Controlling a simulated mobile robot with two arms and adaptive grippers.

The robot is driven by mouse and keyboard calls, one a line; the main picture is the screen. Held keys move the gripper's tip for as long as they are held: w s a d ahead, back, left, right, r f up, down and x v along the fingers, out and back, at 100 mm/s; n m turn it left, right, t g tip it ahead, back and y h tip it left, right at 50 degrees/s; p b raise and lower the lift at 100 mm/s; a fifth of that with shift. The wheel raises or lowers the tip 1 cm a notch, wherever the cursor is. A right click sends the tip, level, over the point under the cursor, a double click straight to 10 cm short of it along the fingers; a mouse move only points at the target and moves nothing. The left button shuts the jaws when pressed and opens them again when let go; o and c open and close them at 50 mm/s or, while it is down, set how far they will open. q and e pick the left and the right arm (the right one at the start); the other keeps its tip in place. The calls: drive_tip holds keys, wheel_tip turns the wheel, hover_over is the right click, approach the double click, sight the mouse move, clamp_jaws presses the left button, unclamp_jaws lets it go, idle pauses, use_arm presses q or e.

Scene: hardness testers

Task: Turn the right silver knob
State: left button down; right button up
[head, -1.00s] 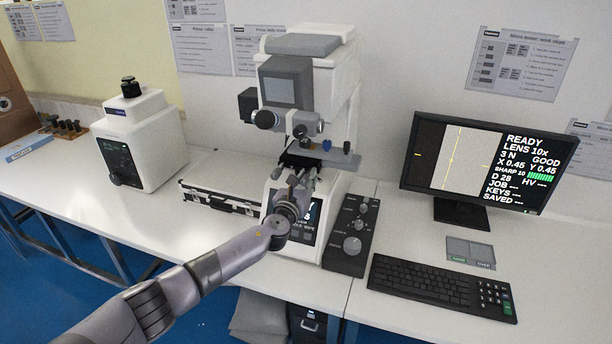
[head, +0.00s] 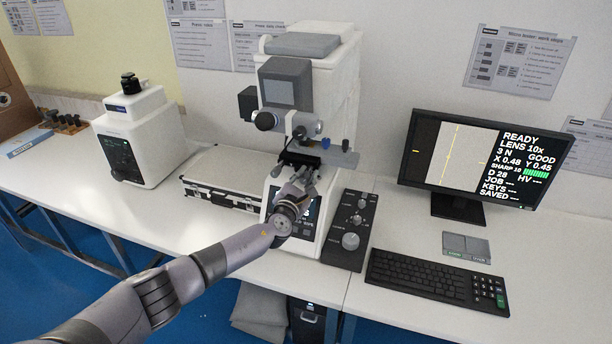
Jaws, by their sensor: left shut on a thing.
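The white hardness tester (head: 338,110) stands at the back middle of the table, with its dark stage (head: 340,158) at mid height. My left gripper (head: 305,173) is at the front of the stage, its fingers shut on a small silver knob just under the stage's front edge. The fingers hide most of that knob, taken as the right silver knob. My left arm comes in from the lower left and covers part of the tester's lower screen (head: 307,216). My right gripper is out of view.
A black panel with knobs (head: 350,232) stands right of the tester base. The monitor (head: 488,160) reads X 0.48, Y 0.45. A keyboard (head: 435,280) lies in front of it. A silver case (head: 222,178) and a second white machine (head: 140,135) are on the left.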

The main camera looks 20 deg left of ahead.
use_arm(q)
drive_tip(key=shift+f, duration=0.2)
drive_tip(key=c, duration=1.8)
unclamp_jaws()
drive_tip(key=o, duration=0.4)
drive_tip(key=shift+r, duration=0.15)
drive_tip(key=shift+s, duration=0.15)
drive_tip(key=s, duration=1.1)
drive_tip(key=shift+s+a, duration=0.25)
drive_tip(key=shift+s, duration=0.15)
